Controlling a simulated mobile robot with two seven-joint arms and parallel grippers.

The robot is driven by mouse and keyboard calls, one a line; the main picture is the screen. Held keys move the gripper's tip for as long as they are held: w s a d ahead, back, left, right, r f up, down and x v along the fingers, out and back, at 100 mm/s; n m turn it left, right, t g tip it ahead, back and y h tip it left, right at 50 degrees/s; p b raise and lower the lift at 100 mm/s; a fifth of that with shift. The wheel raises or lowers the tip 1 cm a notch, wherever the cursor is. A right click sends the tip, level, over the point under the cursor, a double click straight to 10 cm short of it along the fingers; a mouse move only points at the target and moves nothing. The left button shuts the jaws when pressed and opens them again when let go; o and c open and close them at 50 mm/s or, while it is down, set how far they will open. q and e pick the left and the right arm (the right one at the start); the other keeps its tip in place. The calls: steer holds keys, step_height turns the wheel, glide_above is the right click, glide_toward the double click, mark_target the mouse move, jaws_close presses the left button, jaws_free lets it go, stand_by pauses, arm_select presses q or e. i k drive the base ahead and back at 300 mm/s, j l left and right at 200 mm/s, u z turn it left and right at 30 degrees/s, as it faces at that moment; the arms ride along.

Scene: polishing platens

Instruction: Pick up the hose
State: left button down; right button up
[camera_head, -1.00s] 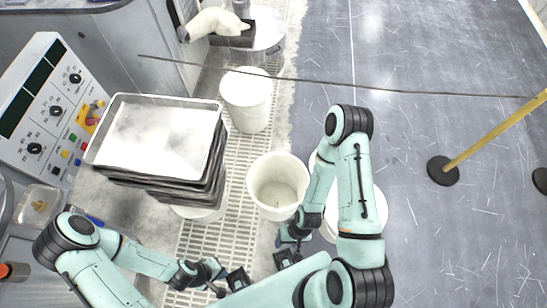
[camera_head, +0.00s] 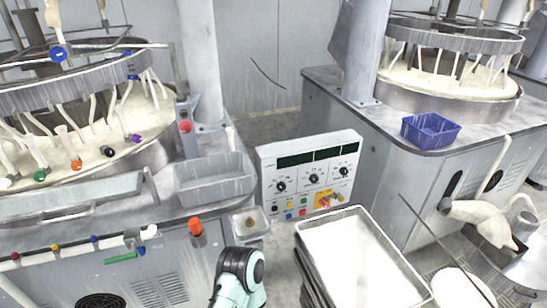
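A thick beige hose (camera_head: 482,212) is at the right, in front of the right machine cabinet. Its end lies over a metal basin. A thin pale strand (camera_head: 495,165) rises above it along the cabinet side; I cannot tell whether it is joined to the hose. Neither gripper is in view. Only a teal and black joint of one of my arms shows at the bottom, left of the tray stack and well away from the hose.
A stack of metal trays (camera_head: 362,262) stands at the bottom, before a control panel (camera_head: 309,176). A white bucket (camera_head: 460,290) and metal basin (camera_head: 512,262) are at lower right. A thin dark line (camera_head: 428,222) crosses near them. A blue bin (camera_head: 430,131) sits on the right machine.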

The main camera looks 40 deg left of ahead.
mark_target(230, 131)
steer(key=u, duration=1.65)
